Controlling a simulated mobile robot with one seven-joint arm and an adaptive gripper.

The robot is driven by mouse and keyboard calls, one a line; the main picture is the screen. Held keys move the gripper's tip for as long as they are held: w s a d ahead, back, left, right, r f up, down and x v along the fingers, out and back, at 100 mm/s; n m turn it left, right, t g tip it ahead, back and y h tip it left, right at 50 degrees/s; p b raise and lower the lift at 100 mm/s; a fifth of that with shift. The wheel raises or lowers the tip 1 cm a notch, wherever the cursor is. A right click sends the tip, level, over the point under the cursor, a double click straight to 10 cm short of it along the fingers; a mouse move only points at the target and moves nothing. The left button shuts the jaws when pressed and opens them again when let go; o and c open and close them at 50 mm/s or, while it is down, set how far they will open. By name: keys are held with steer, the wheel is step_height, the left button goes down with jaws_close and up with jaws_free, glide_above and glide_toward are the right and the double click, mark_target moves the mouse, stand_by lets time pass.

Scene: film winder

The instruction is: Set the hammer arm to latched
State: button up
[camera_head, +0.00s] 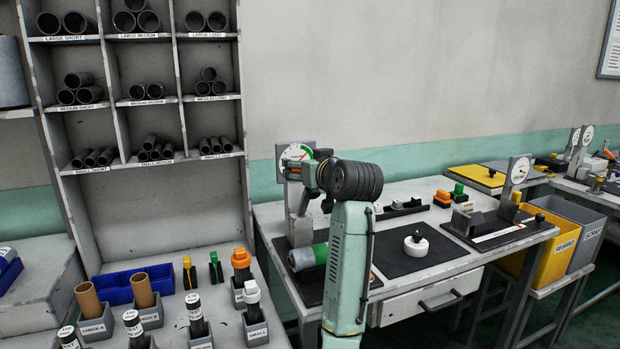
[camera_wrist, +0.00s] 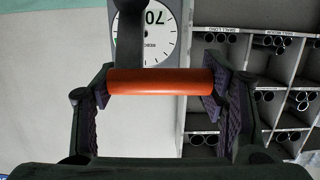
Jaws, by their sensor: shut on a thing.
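The hammer arm (camera_wrist: 130,42) shows in the wrist view as a dark bar running down to an orange-red cylindrical handle (camera_wrist: 165,82). A white dial (camera_wrist: 158,35) is behind it. My gripper (camera_wrist: 158,88) has a finger pad at each end of the handle and is shut on it lengthwise. In the head view, my gripper (camera_head: 304,173) is at the dial (camera_head: 296,153) on top of a grey stand (camera_head: 300,226) at the table's left end. There my own arm and gripper hide most of the hammer arm. I cannot tell whether it is latched.
A green-and-grey cylinder (camera_head: 306,257) lies by the stand's foot, partly behind my arm. A white puck with a black knob (camera_head: 415,243) is on a dark mat. A second dial fixture (camera_head: 518,172) stands right. A shelf of tubes (camera_head: 117,70) is left.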

steer(key=shift+w+a+r+g+h, duration=0.1)
steer(key=shift+w+a+r+g, duration=0.1)
steer(key=shift+w+r+g, duration=0.25)
steer(key=shift+w+a+r+g+h, duration=0.15)
steer(key=shift+w+g, duration=0.15)
steer(key=shift+w, duration=0.4)
steer(key=shift+w+a+r+g+h, duration=0.1)
steer(key=shift+w+a+r+g, duration=0.2)
steer(key=shift+w, duration=0.25)
steer(key=shift+d+f, duration=0.1)
steer(key=o, duration=1.7)
steer(key=v, duration=1.2)
